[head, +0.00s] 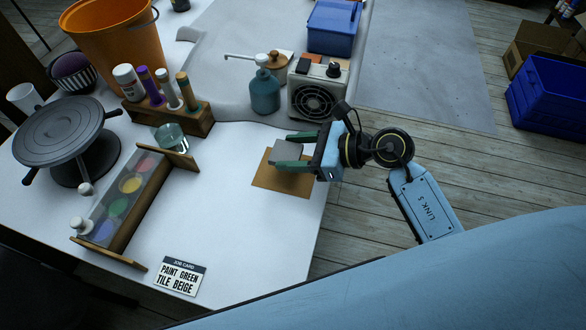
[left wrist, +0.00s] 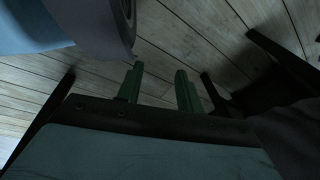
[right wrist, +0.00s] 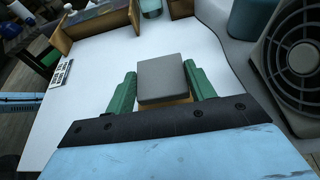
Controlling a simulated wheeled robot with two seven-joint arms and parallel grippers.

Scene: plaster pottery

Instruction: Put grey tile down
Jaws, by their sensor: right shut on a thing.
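The grey tile (head: 286,154) is a flat square plate between the green fingers of my right gripper (head: 288,151). In the right wrist view the tile (right wrist: 161,78) sits between the two fingers (right wrist: 162,88). My right gripper is shut on it, over a brown square mat (head: 281,186) near the table's right edge. I cannot tell whether the tile touches the mat. My left gripper (left wrist: 160,86) is open and empty above the floor, outside the head view.
A fan box (head: 318,98) and teal bottle (head: 264,92) stand behind the mat. A paint rack (head: 130,195), glass jar (head: 171,137) and turntable (head: 60,130) stand left. A job card (head: 180,276) reads "paint green, tile beige". White table is clear between card and mat.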

